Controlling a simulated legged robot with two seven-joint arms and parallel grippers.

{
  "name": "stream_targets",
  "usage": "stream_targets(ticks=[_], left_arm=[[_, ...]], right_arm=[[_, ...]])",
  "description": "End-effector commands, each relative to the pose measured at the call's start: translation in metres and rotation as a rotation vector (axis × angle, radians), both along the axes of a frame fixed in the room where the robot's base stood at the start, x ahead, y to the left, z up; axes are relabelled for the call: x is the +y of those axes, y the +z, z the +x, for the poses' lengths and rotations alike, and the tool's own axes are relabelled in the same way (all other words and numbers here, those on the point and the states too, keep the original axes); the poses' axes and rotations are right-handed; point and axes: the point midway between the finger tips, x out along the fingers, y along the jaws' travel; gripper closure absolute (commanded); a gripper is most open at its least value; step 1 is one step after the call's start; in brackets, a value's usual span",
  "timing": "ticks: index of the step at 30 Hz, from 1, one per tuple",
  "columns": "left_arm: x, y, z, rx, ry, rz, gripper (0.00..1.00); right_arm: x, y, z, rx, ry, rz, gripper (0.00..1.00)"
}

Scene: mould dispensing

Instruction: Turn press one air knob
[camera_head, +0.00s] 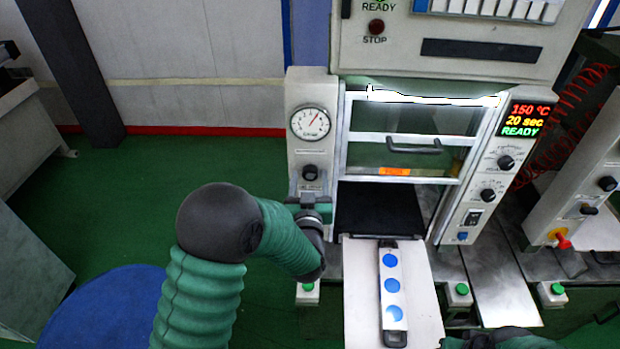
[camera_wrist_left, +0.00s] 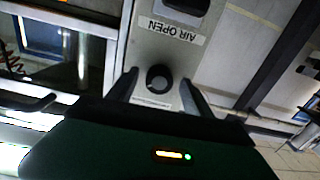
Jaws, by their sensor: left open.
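The air knob (camera_head: 310,172) is a round black knob on the light panel at the left side of the press, below a white pressure gauge (camera_head: 310,122). In the left wrist view the knob (camera_wrist_left: 158,77) sits below an "AIR OPEN" label (camera_wrist_left: 171,30). My left gripper (camera_head: 309,197) is just below the knob in the head view, its fingers partly hidden. In the left wrist view my left gripper (camera_wrist_left: 158,80) is open, with one finger on each side of the knob and visible gaps. Part of my right arm shows at the bottom right edge; its jaws cannot be made out.
The press window has a handle (camera_head: 413,147). The right panel display (camera_head: 524,118) reads 150 °C, 20 sec, READY. Green buttons (camera_head: 462,289) line the front.

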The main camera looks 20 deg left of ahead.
Motion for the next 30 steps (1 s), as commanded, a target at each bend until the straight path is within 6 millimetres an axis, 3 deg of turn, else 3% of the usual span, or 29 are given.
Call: stream_targets(ticks=[4,17,30], left_arm=[[-0.0001,-0.0008,0.0,0.001,0.0,0.0,0.42],[-0.0006,-0.0009,-0.0001,0.001,0.0,0.0,0.99],[-0.0009,-0.0028,-0.0004,0.025,-0.001,0.087,1.0]], right_arm=[[0.0,-0.0004,-0.0001,0.0,0.0,0.0,0.44],[0.0,-0.0004,0.0,0.0,0.0,0.0,0.44],[0.0,-0.007,0.0,0.0,0.0,0.0,0.44]])
